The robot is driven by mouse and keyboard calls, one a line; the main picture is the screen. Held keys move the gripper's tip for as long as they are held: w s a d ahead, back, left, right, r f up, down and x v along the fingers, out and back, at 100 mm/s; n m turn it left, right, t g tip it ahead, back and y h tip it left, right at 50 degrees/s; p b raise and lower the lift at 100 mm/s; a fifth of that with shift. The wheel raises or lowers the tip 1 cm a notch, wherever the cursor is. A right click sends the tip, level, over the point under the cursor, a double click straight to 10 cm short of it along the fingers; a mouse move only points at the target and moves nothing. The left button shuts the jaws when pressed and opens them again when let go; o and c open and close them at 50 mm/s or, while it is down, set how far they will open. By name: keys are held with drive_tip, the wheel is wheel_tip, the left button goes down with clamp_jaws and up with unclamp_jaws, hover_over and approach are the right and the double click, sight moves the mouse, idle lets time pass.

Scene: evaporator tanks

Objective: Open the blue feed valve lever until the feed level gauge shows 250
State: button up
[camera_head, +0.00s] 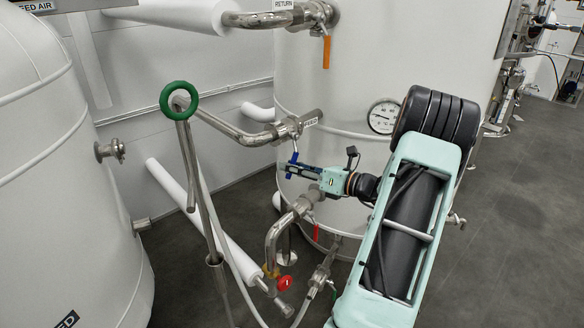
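The blue feed valve lever (294,156) hangs below a steel valve (288,131) on the pipe marked FEED, which enters the large white tank (345,60). My gripper (290,171) reaches in from the right, and its fingertips are at the lower end of the blue lever. They overlap it in the picture; whether they touch or grip it is too small to tell. A round dial gauge (383,117) with a white face is on the tank, left of my arm. Its reading is not legible, and I cannot tell if it is the feed level gauge.
An orange lever (326,52) hangs from the RETURN pipe above. Below my gripper are a red lever (316,232), a red handle (286,283) and bent steel pipes. A green ring handle (179,99) tops a pole at left. Another white tank (60,150) stands far left.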

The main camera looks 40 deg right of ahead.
drive_tip(key=f+v, duration=0.1)
drive_tip(key=v, duration=1.1)
drive_tip(key=shift+r, duration=0.5)
drive_tip(key=shift+w+a, duration=0.1)
